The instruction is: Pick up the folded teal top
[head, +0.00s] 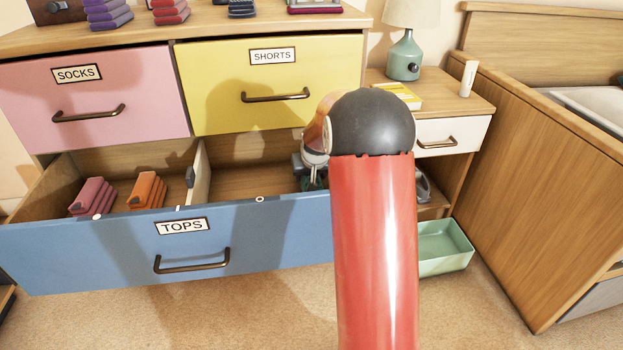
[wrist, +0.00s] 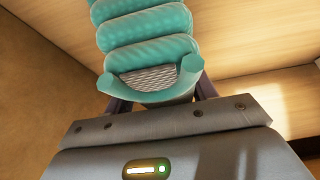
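The folded teal top (wrist: 150,45) fills the upper middle of the wrist view, its rolled folds stacked away from me and a grey woven patch showing at its near end. My gripper (wrist: 160,97) is right at it, with a dark finger at each side of its near end. The top hides the fingertips, so I cannot tell whether they press on it. In the head view my gripper (head: 313,170) reaches down into the right part of the open blue drawer (head: 100,250) labelled TOPS. My red arm hides much of that area.
Pink (head: 92,197) and orange (head: 147,190) folded tops lie in the drawer's left part, beyond a wooden divider (head: 198,175). The yellow SHORTS drawer (head: 225,90) is closed above. A nightstand (head: 455,100) and a green bin (head: 445,248) stand to the right.

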